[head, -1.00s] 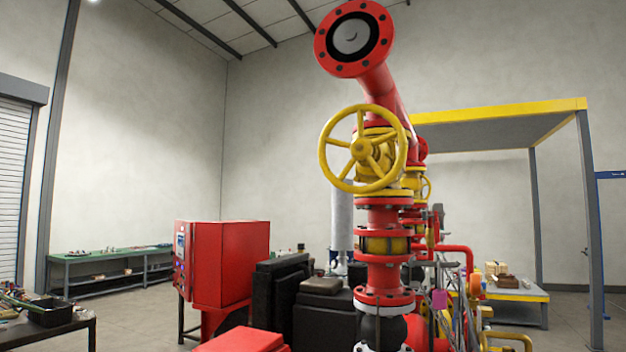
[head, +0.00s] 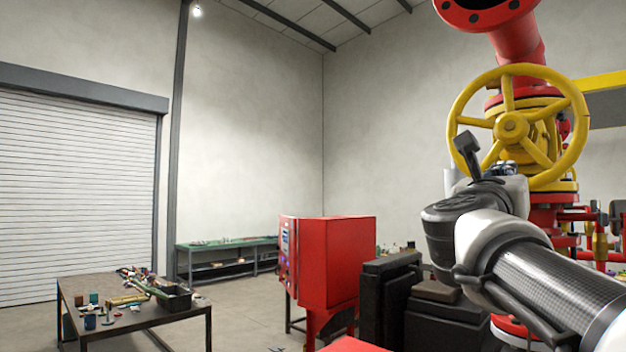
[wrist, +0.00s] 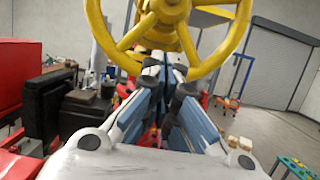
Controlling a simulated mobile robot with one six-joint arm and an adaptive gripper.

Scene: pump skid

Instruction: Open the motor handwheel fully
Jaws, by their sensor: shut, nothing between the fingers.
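The yellow spoked handwheel (head: 511,127) faces me at the right of the head view, mounted on a red and yellow valve. It fills the top of the wrist view (wrist: 172,10), cut off by the frame's upper edge. My gripper (wrist: 165,62) is shut and empty. Its fingertips point at the lower part of the wheel, in front of the spokes in the wrist view. I cannot tell whether they touch it.
A red pipe with a round flange (head: 490,14) rises above the wheel. A red control cabinet (head: 335,262) and black blocks stand left of the skid. A cluttered table (head: 140,338) is at the lower left. Floor between the table and cabinet is mostly clear.

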